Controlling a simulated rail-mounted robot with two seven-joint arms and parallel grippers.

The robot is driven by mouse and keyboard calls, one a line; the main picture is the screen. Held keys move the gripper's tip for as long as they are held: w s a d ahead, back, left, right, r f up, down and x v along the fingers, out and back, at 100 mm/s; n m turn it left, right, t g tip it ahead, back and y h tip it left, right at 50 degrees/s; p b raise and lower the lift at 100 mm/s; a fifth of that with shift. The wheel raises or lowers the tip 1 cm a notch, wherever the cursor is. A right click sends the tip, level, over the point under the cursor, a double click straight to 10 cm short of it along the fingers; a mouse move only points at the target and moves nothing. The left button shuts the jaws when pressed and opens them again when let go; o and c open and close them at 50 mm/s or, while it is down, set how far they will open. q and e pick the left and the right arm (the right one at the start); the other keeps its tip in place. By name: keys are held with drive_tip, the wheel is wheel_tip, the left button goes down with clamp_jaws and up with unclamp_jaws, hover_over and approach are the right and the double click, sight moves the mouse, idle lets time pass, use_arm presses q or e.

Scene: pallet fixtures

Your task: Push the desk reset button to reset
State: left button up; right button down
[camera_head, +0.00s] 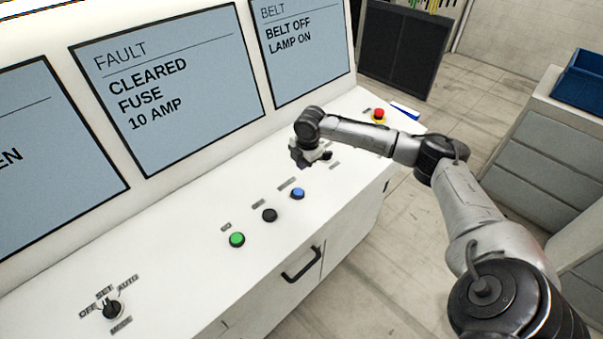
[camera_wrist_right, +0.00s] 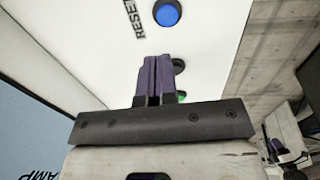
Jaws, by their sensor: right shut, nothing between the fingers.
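The reset button is the blue button (camera_head: 298,193) on the white sloping desk (camera_head: 190,270). In the right wrist view the blue button (camera_wrist_right: 167,13) sits at the top edge beside the printed word RESET. My right gripper (camera_head: 299,158) hangs over the desk, up the picture from the blue button. In the wrist view its purple fingers (camera_wrist_right: 154,72) are shut together with nothing between them. The fingertips appear apart from the blue button, and their exact height over the desk cannot be told. My left gripper is not in view.
A black button (camera_head: 270,215) and a green button (camera_head: 237,239) line up left of the blue one. A red emergency button (camera_head: 379,114) is at the far end. A mode knob (camera_head: 112,308) is near left. Screens (camera_head: 170,85) stand behind, one reading fault cleared.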

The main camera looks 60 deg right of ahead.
drive_tip(key=shift+s+r, duration=0.15)
drive_tip(key=shift+r, duration=0.55)
idle(0.5)
